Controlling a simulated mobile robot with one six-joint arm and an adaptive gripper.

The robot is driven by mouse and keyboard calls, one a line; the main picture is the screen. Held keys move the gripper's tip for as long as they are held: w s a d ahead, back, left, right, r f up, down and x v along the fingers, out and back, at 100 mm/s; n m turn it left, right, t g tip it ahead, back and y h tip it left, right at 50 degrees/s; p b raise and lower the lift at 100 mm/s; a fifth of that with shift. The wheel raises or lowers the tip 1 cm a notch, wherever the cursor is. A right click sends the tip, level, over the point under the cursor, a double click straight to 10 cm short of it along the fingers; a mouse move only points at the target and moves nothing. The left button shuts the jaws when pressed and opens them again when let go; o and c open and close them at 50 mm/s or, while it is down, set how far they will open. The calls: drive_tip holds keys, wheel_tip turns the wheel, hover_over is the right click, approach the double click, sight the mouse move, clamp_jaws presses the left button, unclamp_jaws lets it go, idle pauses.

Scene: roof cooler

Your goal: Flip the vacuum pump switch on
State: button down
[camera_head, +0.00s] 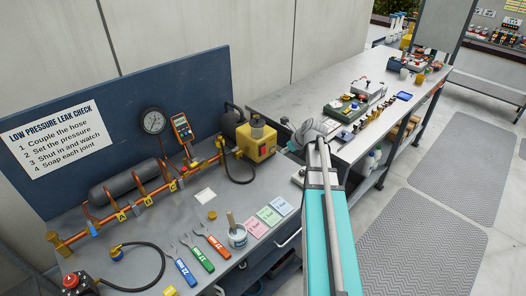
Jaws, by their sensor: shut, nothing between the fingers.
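A yellow box-shaped unit (257,143), which looks like the vacuum pump, stands at the right end of the bench with a dark motor body behind it. A small dark and red detail on its front face may be the switch; it is too small to tell its position. My arm reaches in from the lower right. Its grey end with my gripper (293,146) is just right of the yellow unit, with a small gap visible in the picture. The gripper is shut and empty; its fingertips are small and partly hidden by the arm.
The grey bench (160,221) holds a copper manifold (130,208), a pressure gauge (154,121), several coloured-handle tools, a white tin (237,237) and coloured cards (269,215). A black hose loops beside the yellow unit. A second bench (290,100) stands behind. Floor mats lie right.

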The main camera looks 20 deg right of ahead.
sight(264, 150)
drive_tip(key=shift+w+d+r+m, duration=0.1)
drive_tip(key=shift+w+d+m, duration=0.1)
drive_tip(key=shift+d+m, duration=0.15)
drive_tip(key=shift+a, duration=0.1)
drive_tip(key=shift+w+a+r+b+x, duration=0.1)
drive_tip(key=shift+w+r+b+x, duration=0.25)
drive_tip(key=shift+b+x, duration=1.45)
drive_tip(key=shift+w+a+r+b+x, duration=0.1)
drive_tip(key=shift+w+r+b+x, duration=0.25)
drive_tip(key=shift+b+x, duration=1.4)
drive_tip(key=shift+w+a+r+b+x, duration=0.15)
drive_tip(key=shift+w+b+x, duration=0.4)
drive_tip(key=shift+x, duration=2.3)
drive_tip(key=shift+s, duration=0.1)
